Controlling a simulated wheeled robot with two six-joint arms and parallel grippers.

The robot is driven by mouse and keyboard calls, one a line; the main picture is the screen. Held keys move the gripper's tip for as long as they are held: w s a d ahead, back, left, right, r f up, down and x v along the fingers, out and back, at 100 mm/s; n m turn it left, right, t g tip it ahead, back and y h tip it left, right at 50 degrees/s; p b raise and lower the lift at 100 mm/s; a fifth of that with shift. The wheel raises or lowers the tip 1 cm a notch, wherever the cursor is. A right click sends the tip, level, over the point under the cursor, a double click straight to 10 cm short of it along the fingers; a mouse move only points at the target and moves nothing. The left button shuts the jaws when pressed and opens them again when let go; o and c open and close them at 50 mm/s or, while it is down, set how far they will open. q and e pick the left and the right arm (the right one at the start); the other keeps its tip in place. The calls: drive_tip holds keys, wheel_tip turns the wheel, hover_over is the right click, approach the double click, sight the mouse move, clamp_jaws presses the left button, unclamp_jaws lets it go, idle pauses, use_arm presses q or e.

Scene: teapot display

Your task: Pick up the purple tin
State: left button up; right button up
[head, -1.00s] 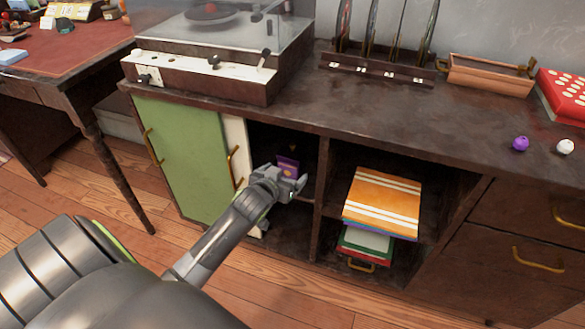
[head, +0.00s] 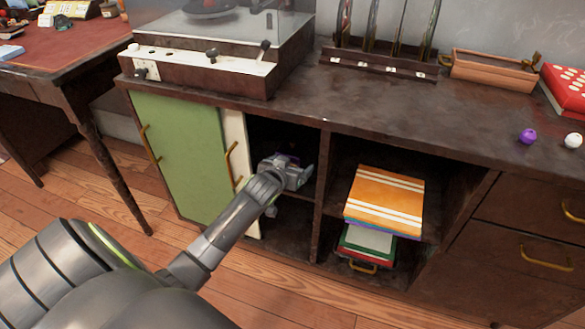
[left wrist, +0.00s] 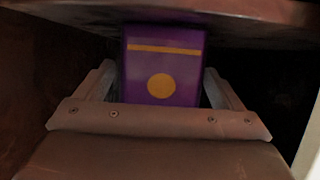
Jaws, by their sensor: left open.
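The purple tin (left wrist: 163,62), with a yellow stripe and a yellow disc, stands upright in the open cabinet compartment. It fills the middle of the left wrist view, its lower edge hidden behind my gripper's body. In the head view only a sliver of purple shows behind the gripper. My left gripper (head: 290,172) is open inside the compartment, with one finger on each side of the tin. I cannot tell whether either finger touches it. My right gripper is not in view.
The cabinet top (head: 400,110) runs just above the gripper. A green door (head: 180,155) lies left of the opening. A compartment with orange-striped books (head: 385,200) lies to the right. A record player (head: 205,55) and purple ball (head: 528,136) rest on top.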

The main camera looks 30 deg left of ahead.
use_arm(q)
drive_tip(key=shift+w+a+f, duration=0.1)
drive_tip(key=shift+w+f, duration=0.3)
drive_tip(key=shift+w, duration=0.2)
drive_tip(key=shift+r, duration=0.1)
drive_tip(key=shift+c, duration=0.4)
drive_tip(key=c, duration=1)
drive_tip(key=shift+c, duration=0.7)
drive_tip(key=shift+r, duration=0.1)
